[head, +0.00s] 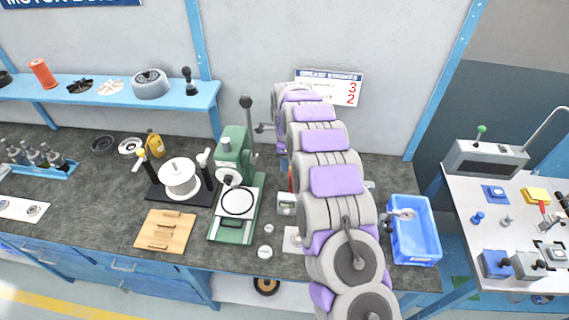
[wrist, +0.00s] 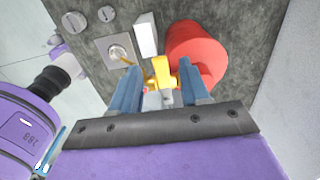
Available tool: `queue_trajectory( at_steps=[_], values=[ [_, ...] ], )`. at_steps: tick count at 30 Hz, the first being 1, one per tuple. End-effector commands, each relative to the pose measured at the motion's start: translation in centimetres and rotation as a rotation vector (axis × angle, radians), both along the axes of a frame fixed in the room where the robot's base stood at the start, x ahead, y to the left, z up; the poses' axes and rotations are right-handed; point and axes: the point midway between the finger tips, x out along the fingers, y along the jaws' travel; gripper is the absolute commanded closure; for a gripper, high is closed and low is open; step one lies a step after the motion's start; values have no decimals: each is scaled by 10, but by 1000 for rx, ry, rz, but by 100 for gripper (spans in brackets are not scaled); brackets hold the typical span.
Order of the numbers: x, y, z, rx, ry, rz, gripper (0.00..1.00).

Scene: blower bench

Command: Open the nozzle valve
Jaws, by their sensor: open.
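My gripper (wrist: 158,70) shows in the wrist view with its two blue-grey fingers apart. A small yellow part (wrist: 162,72), which looks like a valve handle, stands between and just beyond the fingertips, with a grey metal piece below it. I cannot tell whether the fingers touch it. A large red cylinder (wrist: 196,50) is right behind the right finger. In the head view my arm hides the gripper and most of the valve area.
A white block (wrist: 146,34) and a square plate with a round metal knob (wrist: 117,51) lie left of the red cylinder. In the head view, a blue bin (head: 412,232) stands right of my arm, and a green press (head: 233,160) stands left on the dark bench.

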Motion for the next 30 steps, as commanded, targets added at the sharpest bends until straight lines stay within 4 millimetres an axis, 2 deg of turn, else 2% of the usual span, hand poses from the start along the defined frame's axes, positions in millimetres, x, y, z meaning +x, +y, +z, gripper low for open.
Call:
queue_trajectory(
  at_steps=[6, 16, 30],
  values=[
    [0, -5, -19, 3, 1, -4, 54],
    [1, 9, -23, -7, -4, -2, 54],
    [0, -5, -22, 3, 1, -5, 98]
  ],
)
